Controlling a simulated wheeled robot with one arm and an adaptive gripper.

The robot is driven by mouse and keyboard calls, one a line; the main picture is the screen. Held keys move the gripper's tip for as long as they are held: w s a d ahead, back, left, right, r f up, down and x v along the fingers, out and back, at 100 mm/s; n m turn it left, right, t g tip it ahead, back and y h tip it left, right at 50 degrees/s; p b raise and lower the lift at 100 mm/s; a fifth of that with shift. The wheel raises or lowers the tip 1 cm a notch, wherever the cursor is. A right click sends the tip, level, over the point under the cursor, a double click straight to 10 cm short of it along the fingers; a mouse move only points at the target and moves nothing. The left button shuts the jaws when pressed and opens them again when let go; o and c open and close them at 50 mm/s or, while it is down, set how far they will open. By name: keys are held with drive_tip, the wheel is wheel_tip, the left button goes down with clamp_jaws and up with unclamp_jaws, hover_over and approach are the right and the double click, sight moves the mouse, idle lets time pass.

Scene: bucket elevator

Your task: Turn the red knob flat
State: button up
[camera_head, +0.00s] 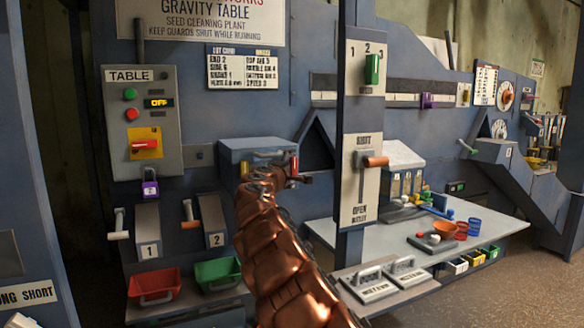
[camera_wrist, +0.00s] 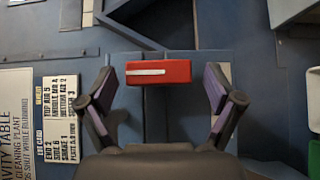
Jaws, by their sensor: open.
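The red knob (camera_wrist: 158,72) is a red bar with a white line along it. In the wrist view it lies across the picture between my fingers, touching neither as far as I can see. In the head view the red knob (camera_head: 294,164) stands upright on the front of a blue-grey box (camera_head: 256,146). The wrist view is turned sideways to the head view. My gripper (camera_wrist: 160,82) is open, with one finger beyond each end of the knob. In the head view my gripper (camera_head: 291,179) is at the box front, and my arm hides part of it.
Left of the box, a grey TABLE panel (camera_head: 128,78) carries another red handle (camera_head: 144,146) on a yellow plate. Levers 1 and 2 (camera_head: 212,222) stand below, above red and green bins. A post with a SHUT/OPEN slider (camera_head: 376,162) stands close at right. A worktable (camera_head: 400,256) lies beyond.

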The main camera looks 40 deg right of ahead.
drive_tip(key=shift+d, duration=0.15)
drive_tip(key=c, duration=1.1)
drive_tip(key=shift+c, duration=0.2)
